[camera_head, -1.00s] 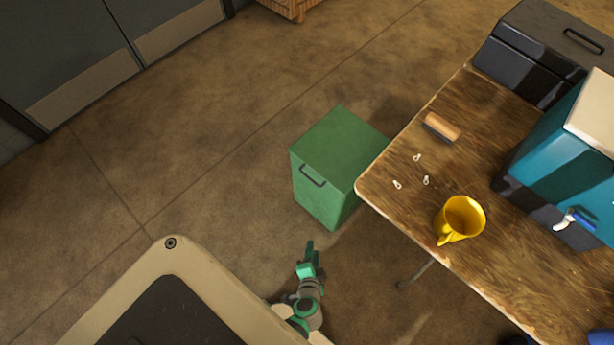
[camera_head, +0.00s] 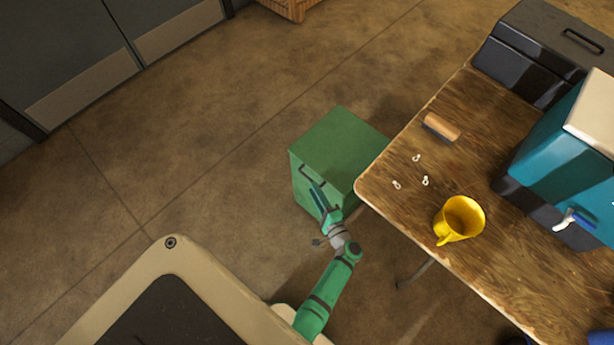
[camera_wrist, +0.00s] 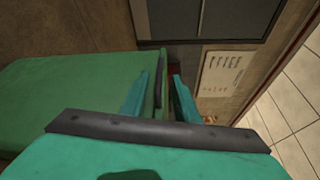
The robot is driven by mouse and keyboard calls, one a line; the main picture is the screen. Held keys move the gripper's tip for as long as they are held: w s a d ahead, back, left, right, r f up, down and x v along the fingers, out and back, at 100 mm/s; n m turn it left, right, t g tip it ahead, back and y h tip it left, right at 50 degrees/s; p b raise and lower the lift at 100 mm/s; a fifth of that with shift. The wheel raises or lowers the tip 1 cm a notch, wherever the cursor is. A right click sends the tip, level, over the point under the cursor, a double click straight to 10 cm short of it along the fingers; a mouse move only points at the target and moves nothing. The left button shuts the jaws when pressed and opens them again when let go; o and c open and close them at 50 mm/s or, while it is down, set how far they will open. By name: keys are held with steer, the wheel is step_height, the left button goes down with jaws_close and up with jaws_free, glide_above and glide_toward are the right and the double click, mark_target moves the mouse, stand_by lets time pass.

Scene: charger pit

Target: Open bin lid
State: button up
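The green bin (camera_head: 338,143) stands on the floor beside the table, with its lid shut. Its dark handle (camera_head: 306,172) is on the front face, partly behind my gripper in the head view. My gripper (camera_head: 317,190) is in front of the bin, close to the handle. In the wrist view, the two teal fingers of my gripper (camera_wrist: 158,97) are apart. The dark handle (camera_wrist: 159,75) shows edge-on between them, standing off the green bin (camera_wrist: 70,95). I cannot tell whether either finger touches the handle.
A wooden table (camera_head: 400,215) stands close to the bin's right side. It holds a yellow mug (camera_head: 461,217), a brown cylinder (camera_head: 442,127), several small white pieces and a teal box (camera_head: 560,145). Bare floor (camera_head: 200,150) lies left of the bin.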

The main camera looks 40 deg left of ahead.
mark_target(307, 177)
steer(key=x, duration=0.7)
steer(key=shift+w+a, duration=0.1)
steer(key=shift+a, duration=0.25)
jaws_close()
